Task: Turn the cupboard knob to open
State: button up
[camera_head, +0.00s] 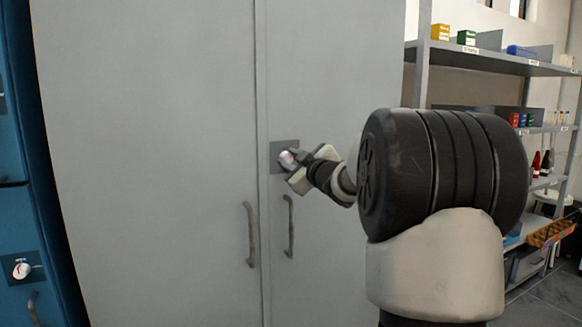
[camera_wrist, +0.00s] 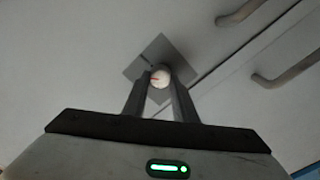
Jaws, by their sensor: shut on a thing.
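The cupboard (camera_head: 150,150) is tall and grey with two doors, both closed. Its round pale knob (camera_head: 287,157) sits on a dark square plate (camera_head: 278,146) on the right door, just above the handles. In the wrist view the knob (camera_wrist: 160,78) has a red mark, and its plate (camera_wrist: 145,65) looks rotated. My gripper (camera_head: 291,160) is at the knob. In the wrist view my gripper (camera_wrist: 160,84) has its two fingers on either side of the knob, shut on it. The fingers hide part of the plate.
Two bar handles, left (camera_head: 250,234) and right (camera_head: 290,227), hang below the knob beside the door seam. A blue cabinet (camera_head: 30,220) with its own knob (camera_head: 21,268) stands at the left. Shelves (camera_head: 495,60) with small boxes stand at the right behind my arm.

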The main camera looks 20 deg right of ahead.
jog(key=n+b, duration=0.1)
jog(key=n, duration=0.1)
jog(key=n+b, duration=0.2)
jog(key=n, duration=0.1)
jog(key=shift+a+f+n, duration=0.1)
jog(key=shift+f+n, duration=0.15)
jog(key=shift+n, duration=0.05)
jog(key=shift+r+n+b, duration=0.1)
jog(key=shift+n+b, duration=1.3)
jog(key=shift+n, duration=0.9)
jog(key=o, duration=1)
jog(key=shift+o, duration=0.2)
jog(key=s+p, duration=0.1)
jog(key=s, duration=1.1)
jog(key=shift+d, duration=0.2)
